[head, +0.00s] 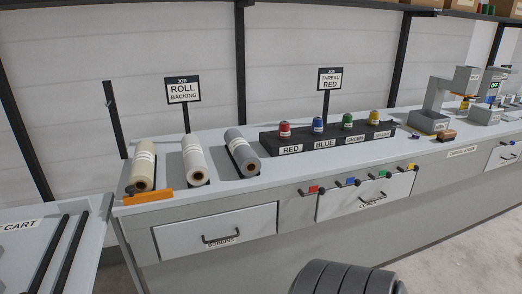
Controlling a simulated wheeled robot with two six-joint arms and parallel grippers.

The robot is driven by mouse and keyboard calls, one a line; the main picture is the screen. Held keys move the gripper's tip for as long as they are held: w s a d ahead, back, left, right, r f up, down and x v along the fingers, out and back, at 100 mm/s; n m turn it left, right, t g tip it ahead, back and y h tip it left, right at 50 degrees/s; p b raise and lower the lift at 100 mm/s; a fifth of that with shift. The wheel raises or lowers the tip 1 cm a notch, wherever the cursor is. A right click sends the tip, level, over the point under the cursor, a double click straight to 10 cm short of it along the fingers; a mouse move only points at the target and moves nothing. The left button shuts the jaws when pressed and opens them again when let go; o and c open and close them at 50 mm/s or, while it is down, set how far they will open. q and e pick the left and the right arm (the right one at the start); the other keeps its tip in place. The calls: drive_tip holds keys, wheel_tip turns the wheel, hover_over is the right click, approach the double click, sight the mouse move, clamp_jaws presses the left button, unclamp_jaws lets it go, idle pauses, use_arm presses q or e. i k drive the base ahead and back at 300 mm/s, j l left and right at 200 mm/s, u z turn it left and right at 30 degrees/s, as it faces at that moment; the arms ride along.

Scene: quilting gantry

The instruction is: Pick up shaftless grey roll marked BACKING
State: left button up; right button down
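Three rolls lie side by side at the left end of the counter. The grey roll (242,152) is the rightmost of the three, with a pale label on it whose text is too small to read. A white roll (195,160) lies left of it, and a cream roll (144,167) is furthest left. A sign (183,90) behind the rolls reads "JOB ROLL BACKING". Neither of my grippers shows in the head view.
A black rack (325,138) with red, blue, green and yellow spools stands right of the grey roll. An orange tool (148,197) lies before the cream roll. A cart (25,250) stands at lower left. Drawers (215,230) front the counter. Open floor shows at lower right.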

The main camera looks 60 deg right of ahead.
sight(248, 162)
drive_tip(key=z, duration=1.9)
